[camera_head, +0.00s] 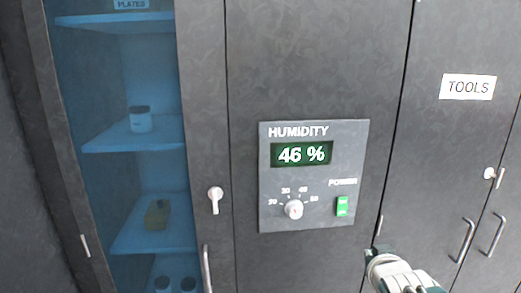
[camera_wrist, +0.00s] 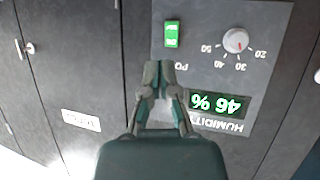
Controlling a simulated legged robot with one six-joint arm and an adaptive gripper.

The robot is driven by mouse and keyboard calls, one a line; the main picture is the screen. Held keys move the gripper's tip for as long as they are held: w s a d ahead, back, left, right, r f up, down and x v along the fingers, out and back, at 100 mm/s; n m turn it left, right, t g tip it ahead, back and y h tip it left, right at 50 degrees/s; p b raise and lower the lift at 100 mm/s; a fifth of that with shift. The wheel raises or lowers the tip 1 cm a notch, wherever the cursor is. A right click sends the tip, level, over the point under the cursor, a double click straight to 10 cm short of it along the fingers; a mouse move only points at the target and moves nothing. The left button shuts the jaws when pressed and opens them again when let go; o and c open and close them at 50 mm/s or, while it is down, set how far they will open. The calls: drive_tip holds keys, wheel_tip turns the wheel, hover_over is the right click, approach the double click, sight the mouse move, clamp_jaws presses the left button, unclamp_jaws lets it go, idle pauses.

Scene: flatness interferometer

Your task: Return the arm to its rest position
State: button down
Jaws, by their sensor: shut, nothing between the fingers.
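My arm shows at the bottom right of the head view, in front of the dark cabinet (camera_head: 310,256). In the wrist view my gripper (camera_wrist: 159,68) is shut and empty, with its fingertips together. It points at the humidity panel (camera_head: 350,145), which appears upside down in the wrist view. The fingertips lie just below the lit green power switch (camera_wrist: 171,34) in that picture. I cannot tell the exact gap between fingertips and panel. The display (camera_head: 303,154) reads 46 %. The white dial (camera_head: 293,209) is below it.
A white latch (camera_head: 215,194) is on the frame. At the right, the doors under the TOOLS label (camera_head: 467,87) carry handles (camera_head: 465,240) that stick out.

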drive_tip(key=s+a+f+g+y, duration=0.1)
drive_tip(key=s+a+g, duration=0.2)
drive_tip(key=s, duration=0.6)
drive_tip(key=s+a+f+g+y, duration=0.1)
drive_tip(key=s+a+g, duration=0.3)
drive_tip(key=s, duration=0.5)
drive_tip(key=shift+s+a+f+n, duration=0.15)
drive_tip(key=shift+a+f+n, duration=0.25)
drive_tip(key=shift+f, duration=0.2)
